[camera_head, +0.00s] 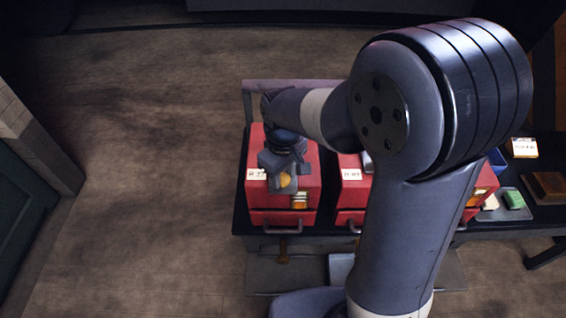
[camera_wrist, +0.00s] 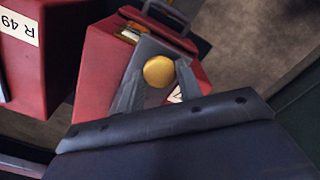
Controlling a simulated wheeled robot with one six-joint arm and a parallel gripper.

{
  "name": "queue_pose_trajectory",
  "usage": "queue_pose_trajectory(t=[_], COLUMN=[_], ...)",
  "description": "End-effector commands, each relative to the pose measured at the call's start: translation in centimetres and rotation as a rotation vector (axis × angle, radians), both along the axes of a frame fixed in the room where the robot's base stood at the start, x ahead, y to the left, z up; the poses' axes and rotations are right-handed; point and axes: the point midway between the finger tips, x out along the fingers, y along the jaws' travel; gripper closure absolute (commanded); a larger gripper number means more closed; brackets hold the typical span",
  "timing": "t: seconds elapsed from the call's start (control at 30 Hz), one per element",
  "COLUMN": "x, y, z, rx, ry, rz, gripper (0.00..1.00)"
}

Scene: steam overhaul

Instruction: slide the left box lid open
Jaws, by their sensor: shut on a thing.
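The left box (camera_head: 283,217) is red, with a white label (camera_head: 257,174) on top and a handle at its front. It also shows in the wrist view (camera_wrist: 99,70). Its grey lid (camera_wrist: 152,48) carries a round yellow knob (camera_wrist: 158,72), also visible in the head view (camera_head: 284,180). A gap at the handle side shows orange and white contents (camera_wrist: 130,34). My gripper (camera_wrist: 157,78) is shut on the knob, one finger on each side. In the head view my gripper (camera_head: 284,176) is above the box and hides part of its top.
A second red box (camera_head: 350,192) labelled R 49 stands close to the right, and also shows in the wrist view (camera_wrist: 50,55). My arm hides much of the bench's middle. The floor left of the bench is clear.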

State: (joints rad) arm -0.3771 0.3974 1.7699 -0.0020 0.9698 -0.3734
Motion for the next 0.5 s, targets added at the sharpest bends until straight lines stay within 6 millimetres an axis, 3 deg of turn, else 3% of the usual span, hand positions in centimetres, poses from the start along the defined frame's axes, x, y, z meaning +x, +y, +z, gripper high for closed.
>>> queue_pose_trajectory(t=[0.3,0.33,0.5], x=[-0.59,-0.59,-0.54], y=[0.01,0.01,0.0], z=[-0.03,-0.04,-0.03], rx=[0.0,-0.001,-0.001], ry=[0.011,0.011,0.01], rz=[-0.001,-0.001,-0.001], gripper=[1.0,0.65,0.51])
